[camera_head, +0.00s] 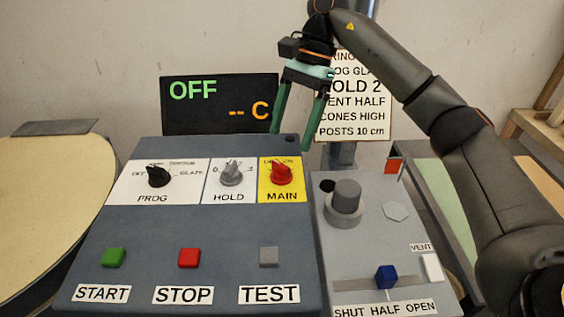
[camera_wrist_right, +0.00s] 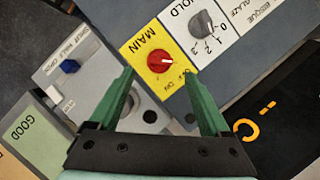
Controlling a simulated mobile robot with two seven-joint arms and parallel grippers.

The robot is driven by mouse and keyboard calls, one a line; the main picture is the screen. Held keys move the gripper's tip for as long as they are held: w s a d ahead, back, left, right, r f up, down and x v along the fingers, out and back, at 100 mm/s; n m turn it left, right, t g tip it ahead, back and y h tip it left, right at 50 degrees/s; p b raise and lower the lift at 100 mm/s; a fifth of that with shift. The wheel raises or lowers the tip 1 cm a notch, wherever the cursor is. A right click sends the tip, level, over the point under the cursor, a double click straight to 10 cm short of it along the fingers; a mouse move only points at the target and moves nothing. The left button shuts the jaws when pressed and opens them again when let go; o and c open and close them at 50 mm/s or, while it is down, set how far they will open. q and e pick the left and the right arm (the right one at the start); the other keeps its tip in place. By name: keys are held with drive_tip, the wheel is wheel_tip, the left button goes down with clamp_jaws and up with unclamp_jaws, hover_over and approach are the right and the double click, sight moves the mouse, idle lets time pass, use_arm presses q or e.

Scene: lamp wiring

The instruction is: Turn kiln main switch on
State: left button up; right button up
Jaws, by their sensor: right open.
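The kiln main switch is a red rotary knob (camera_head: 281,174) on a yellow plate labelled MAIN (camera_head: 283,196), on the sloped grey control panel. It also shows in the right wrist view as the red knob (camera_wrist_right: 160,61), just beyond the fingertips. My right gripper (camera_head: 291,140) has green fingers spread open and empty. It hangs above and behind the knob, apart from it. Its open fingers also show in the wrist view (camera_wrist_right: 159,76). The small position labels by the knob are hard to read. The display (camera_head: 220,104) reads OFF and "-- C". My left gripper is out of view.
The grey HOLD knob (camera_head: 231,172) sits close left of the yellow plate, with the black PROG knob (camera_head: 158,176) further left. START (camera_head: 114,257), STOP (camera_head: 189,257) and TEST (camera_head: 268,256) buttons are in front. A vent box with a grey cylinder (camera_head: 346,197) stands right.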

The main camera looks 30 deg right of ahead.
sight(281, 164)
drive_tip(key=x, duration=0.4)
drive_tip(key=shift+a+f, duration=0.1)
drive_tip(key=shift+f, duration=0.3)
drive_tip(key=shift+x, duration=0.8)
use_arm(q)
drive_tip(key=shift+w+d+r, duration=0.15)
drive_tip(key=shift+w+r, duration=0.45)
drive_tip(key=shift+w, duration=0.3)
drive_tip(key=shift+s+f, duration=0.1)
use_arm(e)
drive_tip(key=shift+c, duration=0.7)
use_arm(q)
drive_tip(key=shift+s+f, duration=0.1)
use_arm(e)
clamp_jaws()
